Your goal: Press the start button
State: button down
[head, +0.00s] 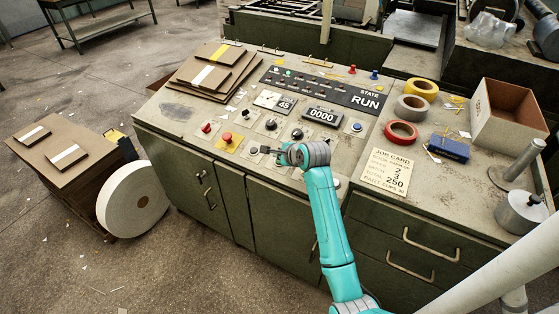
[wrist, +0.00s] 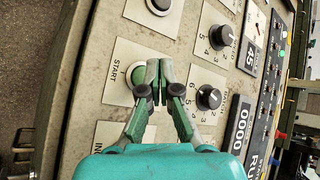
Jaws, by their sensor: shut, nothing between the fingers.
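The start button (wrist: 134,76) is a round green button in a pale ring on a cream plate marked START, seen in the wrist view. My gripper (wrist: 160,72) is shut and empty. Its fingertips overlap the right edge of the button in that view; I cannot tell whether they touch it. In the head view my gripper (head: 266,150) is low over the front row of the control panel, and the button is hard to make out beside the dark fingers. The state display (head: 368,102) reads RUN and the counter (head: 322,116) reads 0000.
A red button on a yellow plate (head: 227,137) and a red button (head: 206,127) lie left of my gripper. Black knobs (wrist: 208,97) sit close by. A job card (head: 391,171), tape rolls (head: 401,133) and an open box (head: 507,118) occupy the right side.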

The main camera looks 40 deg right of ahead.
jog(key=shift+s+a+r, duration=0.1)
jog(key=shift+a+r, duration=0.15)
jog(key=shift+r, duration=0.75)
jog(key=shift+s+a+r, duration=0.1)
jog(key=shift+a+r, duration=0.15)
jog(key=shift+r, duration=0.75)
jog(key=s+a+f+n+t, duration=0.1)
jog(key=s+a+f+n, duration=0.55)
jog(key=s+a, duration=0.35)
jog(key=s+a+f+n+t, duration=0.1)
jog(key=s+a+f+n, duration=0.4)
jog(key=s+a+f, duration=0.5)
jog(key=s+a+r+n+t, duration=0.1)
jog(key=s+r+n, duration=0.3)
jog(key=s, duration=0.5)
jog(key=s+a+r+n+y, duration=0.1)
jog(key=s+a+r+n, duration=0.2)
jog(key=s, duration=0.7)
jog(key=s+a+r+n+t, duration=0.1)
jog(key=s+a+r+n, duration=0.1)
jog(key=s+r+n, duration=0.5)
jog(key=s, duration=0.3)
jog(key=shift+r+t+y, duration=0.3)
jog(key=shift+r+y, duration=0.1)
